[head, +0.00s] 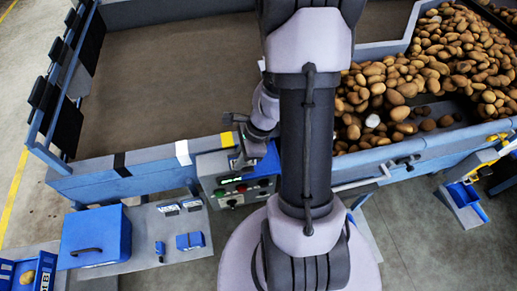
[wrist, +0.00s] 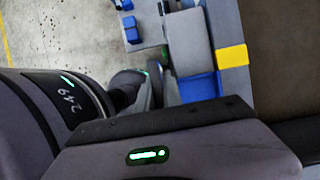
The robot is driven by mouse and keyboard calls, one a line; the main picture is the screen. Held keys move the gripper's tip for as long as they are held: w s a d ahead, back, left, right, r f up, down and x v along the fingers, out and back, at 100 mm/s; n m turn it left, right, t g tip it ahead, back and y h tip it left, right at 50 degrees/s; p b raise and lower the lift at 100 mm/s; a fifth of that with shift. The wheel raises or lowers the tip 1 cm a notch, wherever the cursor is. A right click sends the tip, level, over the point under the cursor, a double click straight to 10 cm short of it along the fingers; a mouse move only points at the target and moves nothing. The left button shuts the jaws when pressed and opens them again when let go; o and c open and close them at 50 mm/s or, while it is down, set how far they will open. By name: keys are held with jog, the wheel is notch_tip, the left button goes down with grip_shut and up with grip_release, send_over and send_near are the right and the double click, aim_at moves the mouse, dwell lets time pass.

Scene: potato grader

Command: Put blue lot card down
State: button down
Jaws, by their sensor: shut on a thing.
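My gripper (head: 242,160) is over the control panel (head: 236,186) on the front wall of the machine, and its fingertips are partly hidden. It is shut on the blue lot card (wrist: 200,88), which shows in the wrist view as a bright blue patch just beyond the dark gripper body.
A grey side table (head: 140,228) at lower left carries a blue box with a handle (head: 92,232), a small blue block (head: 190,241) and dark small holders. Potatoes (head: 400,85) fill the bed at right. The left bed (head: 180,70) is bare.

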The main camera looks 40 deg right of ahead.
jog(key=d, duration=0.6)
jog(key=shift+w+d+f, duration=0.3)
jog(key=shift+w+d, duration=0.05)
jog(key=shift+d+f, duration=0.2)
jog(key=shift+f, duration=0.15)
jog(key=shift+f+b, duration=0.3)
jog(key=shift+f, duration=1.15)
jog(key=shift+f, duration=0.2)
jog(key=c, duration=1.5)
grip_release()
jog(key=shift+r, duration=0.1)
